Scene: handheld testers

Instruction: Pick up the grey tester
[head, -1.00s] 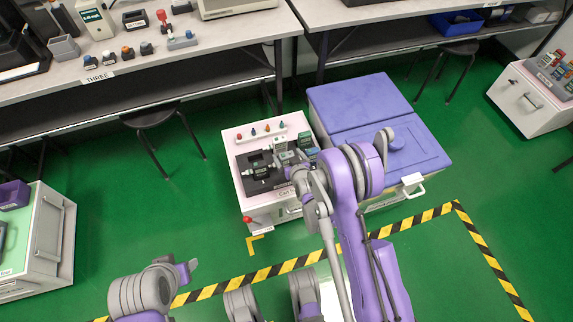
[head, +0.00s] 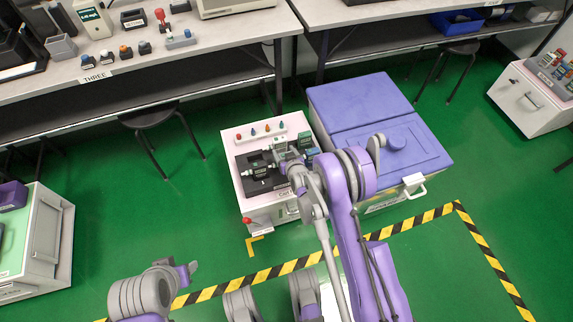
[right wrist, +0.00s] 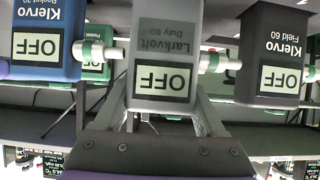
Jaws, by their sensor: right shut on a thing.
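The grey tester (right wrist: 163,75), marked Larkvolt Duty 90 with an OFF display, fills the middle of the upside-down right wrist view. My right gripper (right wrist: 160,110) is shut on it, one finger on each side. In the head view the right gripper (head: 284,156) is over the cart top, and the tester is mostly hidden there. I cannot tell whether it is clear of the surface. A blue tester (right wrist: 45,40) and a dark tester (right wrist: 272,50), both marked Klervo, stand on either side. My left gripper (head: 188,270) is low at the left, its fingers unclear.
The white cart (head: 232,180) carries other testers and a row of small coloured knobs. A purple-lidded bin (head: 360,105) stands close at its right. A bench (head: 215,25) with more devices is behind, a stool (head: 150,118) before it. Green floor is open at left.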

